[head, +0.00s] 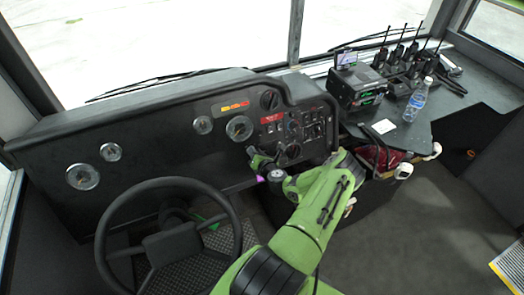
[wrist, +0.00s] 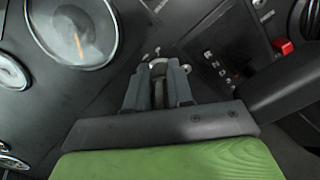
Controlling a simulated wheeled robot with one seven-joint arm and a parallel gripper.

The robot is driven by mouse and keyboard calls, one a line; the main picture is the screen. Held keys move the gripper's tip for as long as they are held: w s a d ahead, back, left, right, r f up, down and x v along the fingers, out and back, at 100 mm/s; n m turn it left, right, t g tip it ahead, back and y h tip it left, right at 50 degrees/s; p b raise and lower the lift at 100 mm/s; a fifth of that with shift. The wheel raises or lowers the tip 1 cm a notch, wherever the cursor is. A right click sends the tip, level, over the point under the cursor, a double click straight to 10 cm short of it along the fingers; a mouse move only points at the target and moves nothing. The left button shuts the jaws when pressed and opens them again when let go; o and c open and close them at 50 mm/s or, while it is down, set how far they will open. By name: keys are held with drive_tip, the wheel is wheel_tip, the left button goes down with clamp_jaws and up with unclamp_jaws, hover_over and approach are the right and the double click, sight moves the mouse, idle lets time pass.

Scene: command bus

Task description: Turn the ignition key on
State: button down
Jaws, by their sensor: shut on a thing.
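My gripper (head: 255,158) is at the dashboard (head: 150,128), to the right of the steering wheel (head: 103,240) and below the large round gauge (head: 239,128). In the wrist view my gripper (wrist: 157,72) has its two dark fingers close together at the panel, shut on a small part between them. That part sits where the ignition key would be, but the fingers hide most of it, so its turned position cannot be told. A small metal lock-like piece (wrist: 158,62) shows just beyond the fingertips.
The large gauge (wrist: 72,30) lies left of the fingers. A red switch (wrist: 284,46) and a switch panel lie to the right. A radio box (head: 357,88), several handheld radios and a water bottle (head: 416,102) stand on the right-hand counter (head: 405,135).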

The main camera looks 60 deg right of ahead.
idle(0.5)
drive_tip(key=c, duration=1.2)
unclamp_jaws()
drive_tip(key=shift+c, duration=0.2)
drive_tip(key=p+v, duration=0.1)
drive_tip(key=v, duration=1.4)
drive_tip(key=shift+s, duration=0.4)
drive_tip(key=shift+a, duration=0.2)
